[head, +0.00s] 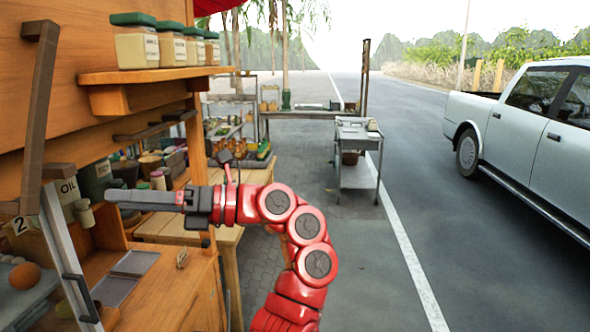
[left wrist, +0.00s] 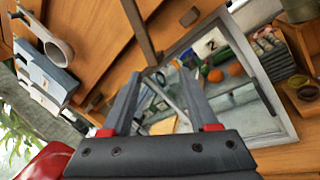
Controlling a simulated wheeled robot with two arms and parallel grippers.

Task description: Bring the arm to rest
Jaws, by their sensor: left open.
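My left gripper (head: 112,196) is at the end of my red arm, level and pointing left into the wooden stall in the head view. In the left wrist view its two fingers (left wrist: 160,76) are spread, with nothing held between them. Beyond the fingers is a framed glass case (left wrist: 286,124) with orange round items inside. My right gripper does not show. I cannot make out a clay mortar for certain.
A wooden shelf (head: 150,76) with green-lidded jars stands above the gripper. An OIL container (head: 67,187) and a wooden post (head: 38,110) are close to the fingers. A wooden table (head: 165,231) lies below the arm.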

